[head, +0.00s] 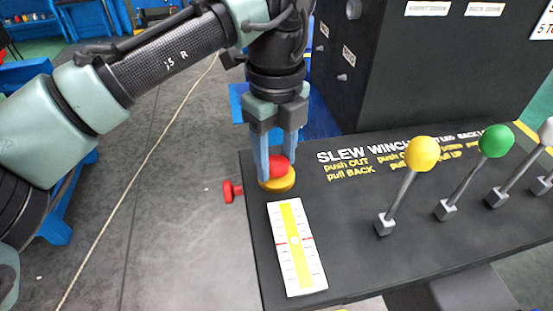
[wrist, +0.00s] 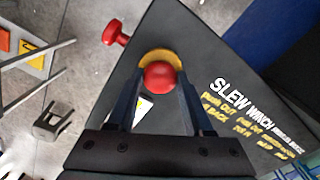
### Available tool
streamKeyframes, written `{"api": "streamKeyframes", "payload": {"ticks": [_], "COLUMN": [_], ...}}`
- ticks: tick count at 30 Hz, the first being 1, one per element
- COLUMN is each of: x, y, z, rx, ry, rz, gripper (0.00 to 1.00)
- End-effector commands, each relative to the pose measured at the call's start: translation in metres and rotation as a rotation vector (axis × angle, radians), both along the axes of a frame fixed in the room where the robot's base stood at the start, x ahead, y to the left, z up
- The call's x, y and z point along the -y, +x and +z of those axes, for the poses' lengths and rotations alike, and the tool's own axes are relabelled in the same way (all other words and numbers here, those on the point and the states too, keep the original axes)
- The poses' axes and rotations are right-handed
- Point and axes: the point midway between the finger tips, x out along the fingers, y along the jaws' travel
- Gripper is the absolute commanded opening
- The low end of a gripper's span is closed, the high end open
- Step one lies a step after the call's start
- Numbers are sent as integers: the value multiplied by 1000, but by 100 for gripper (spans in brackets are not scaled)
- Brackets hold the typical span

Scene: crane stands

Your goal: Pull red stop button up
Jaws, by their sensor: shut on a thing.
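The red stop button (head: 278,165) has a round red head above a yellow base disc (head: 279,183) at the left corner of the black control panel. In the wrist view the red head (wrist: 159,76) lies between the two fingertips, with the yellow disc (wrist: 160,55) behind it. My gripper (head: 280,164) points down from above, its blue fingers on either side of the head. It is shut on the red stop button. In the head view the fingers hide part of the button's sides. I cannot tell how far the head stands from the disc.
A white and yellow scale plate (head: 305,270) lies in front of the button. Levers with yellow (head: 422,153), green (head: 495,140) and white knobs stand to the right. A black box (head: 420,60) rises behind. A red knob (head: 230,191) sticks out at the panel's left side.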

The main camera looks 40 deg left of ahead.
Motion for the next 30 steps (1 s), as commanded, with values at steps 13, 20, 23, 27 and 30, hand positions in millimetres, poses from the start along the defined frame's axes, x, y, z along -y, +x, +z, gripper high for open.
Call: {"api": "streamKeyframes", "payload": {"ticks": [13, 20, 23, 27, 30], "x": [0, 0, 0, 0, 0], "y": [0, 0, 0, 0, 0], "z": [8, 14, 13, 13, 12], "rx": [1, 0, 0, 0, 0], "ry": [0, 1, 1, 1, 1], "rz": [0, 0, 0, 0, 0], "gripper": [6, 6, 60, 80, 80]}}
